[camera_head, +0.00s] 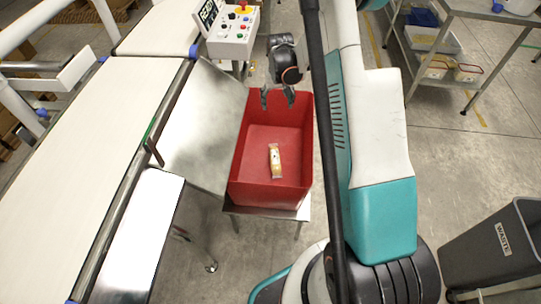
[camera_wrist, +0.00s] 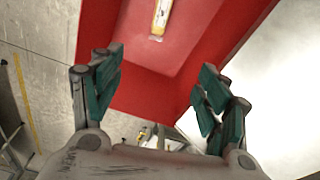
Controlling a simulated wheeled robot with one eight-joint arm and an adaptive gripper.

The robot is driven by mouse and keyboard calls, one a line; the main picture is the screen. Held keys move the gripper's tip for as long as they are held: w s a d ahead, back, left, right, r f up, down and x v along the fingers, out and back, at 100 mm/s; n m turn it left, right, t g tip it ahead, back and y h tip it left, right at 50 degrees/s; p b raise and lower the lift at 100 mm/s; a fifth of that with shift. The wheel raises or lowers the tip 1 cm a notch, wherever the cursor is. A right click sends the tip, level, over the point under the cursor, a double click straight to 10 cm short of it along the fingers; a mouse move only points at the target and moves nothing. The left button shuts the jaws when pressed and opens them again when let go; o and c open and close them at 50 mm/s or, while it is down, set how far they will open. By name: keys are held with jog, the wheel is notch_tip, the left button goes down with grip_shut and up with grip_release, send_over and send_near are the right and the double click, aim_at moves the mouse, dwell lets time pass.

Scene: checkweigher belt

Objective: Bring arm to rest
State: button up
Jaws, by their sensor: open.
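My gripper (camera_head: 278,97) is open and empty above the far end of the red bin (camera_head: 240,185). In the wrist view its fingers (camera_wrist: 160,90) are spread apart with green pads and nothing between them. The red bin also shows in the wrist view (camera_wrist: 135,85), below and beyond the fingers. A small wrapped packet (camera_head: 275,160) with a yellowish and white wrapper lies on the bin floor, apart from the gripper. It is partly visible at the top of the wrist view (camera_wrist: 162,15).
A white conveyor belt (camera_head: 85,115) runs along the left. A control box with buttons (camera_head: 233,38) stands past the bin. A grey waste bin (camera_head: 497,250) is at lower right, and a shelved metal cart (camera_head: 440,50) at upper right. Floor between these is clear.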

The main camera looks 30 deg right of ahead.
jog(key=shift+r, duration=0.4)
